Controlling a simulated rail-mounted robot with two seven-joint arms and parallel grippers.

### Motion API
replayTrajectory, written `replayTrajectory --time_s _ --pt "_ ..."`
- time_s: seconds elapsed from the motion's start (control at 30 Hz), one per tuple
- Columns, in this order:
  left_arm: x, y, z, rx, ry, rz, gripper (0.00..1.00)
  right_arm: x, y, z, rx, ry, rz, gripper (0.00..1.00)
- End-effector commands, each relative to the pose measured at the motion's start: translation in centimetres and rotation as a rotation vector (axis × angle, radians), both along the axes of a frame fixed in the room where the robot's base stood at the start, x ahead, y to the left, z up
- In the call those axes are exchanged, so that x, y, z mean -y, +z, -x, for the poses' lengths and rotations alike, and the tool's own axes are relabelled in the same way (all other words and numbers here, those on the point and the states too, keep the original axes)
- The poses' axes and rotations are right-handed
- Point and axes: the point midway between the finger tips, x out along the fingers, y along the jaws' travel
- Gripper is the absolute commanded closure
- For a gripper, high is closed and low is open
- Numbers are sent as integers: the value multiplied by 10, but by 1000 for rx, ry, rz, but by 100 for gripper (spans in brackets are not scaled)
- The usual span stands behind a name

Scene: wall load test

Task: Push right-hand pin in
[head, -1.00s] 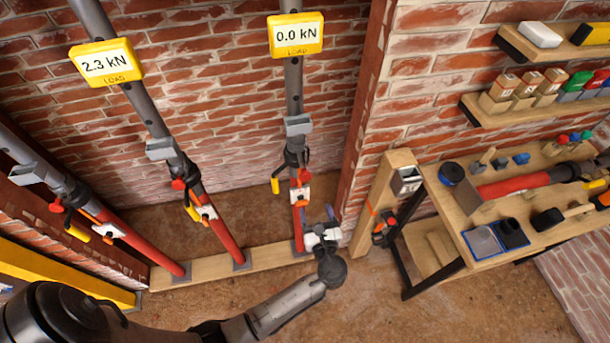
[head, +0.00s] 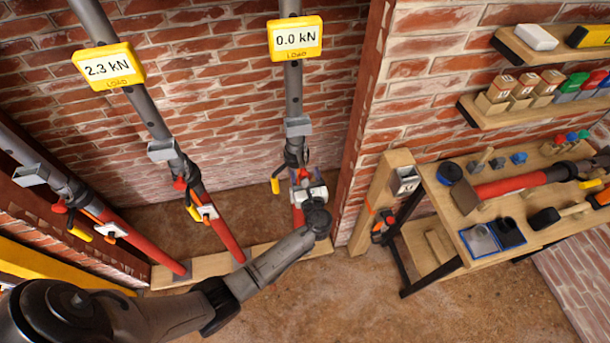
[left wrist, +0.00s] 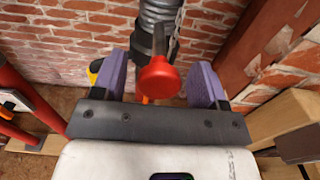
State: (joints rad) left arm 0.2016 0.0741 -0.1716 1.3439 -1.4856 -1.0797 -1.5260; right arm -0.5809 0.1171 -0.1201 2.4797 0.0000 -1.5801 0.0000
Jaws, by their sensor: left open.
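The right-hand prop is a grey tube (head: 293,95) over a red lower tube, with a yellow display (head: 295,39) reading 0.0 kN. My left gripper (head: 306,183) is in front of this prop at pin height and hides much of its lower part. In the left wrist view, the pin's round red knob (left wrist: 158,78) shows between the purple fingers of my left gripper (left wrist: 160,80). The fingers are open, with a gap on each side of the knob. How far the pin sits in the tube is hidden behind the knob. My right gripper is not in view.
The middle prop (head: 150,112) has a display (head: 108,66) reading 2.3 kN. Another prop (head: 130,245) stands at far left. A wooden post (head: 378,205) and a workbench (head: 455,215) with tools stand to the right. A wooden sole board (head: 205,268) lies under the props.

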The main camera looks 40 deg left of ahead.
Motion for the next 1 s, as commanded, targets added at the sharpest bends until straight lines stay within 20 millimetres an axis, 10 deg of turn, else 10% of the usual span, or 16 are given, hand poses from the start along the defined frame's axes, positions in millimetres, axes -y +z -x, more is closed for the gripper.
replayTrajectory --time_s 0.27,1.0 --pt "-1 0 0 0 0 0 34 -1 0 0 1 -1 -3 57" --pt "-1 0 0 -1 0 -1 100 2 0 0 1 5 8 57"
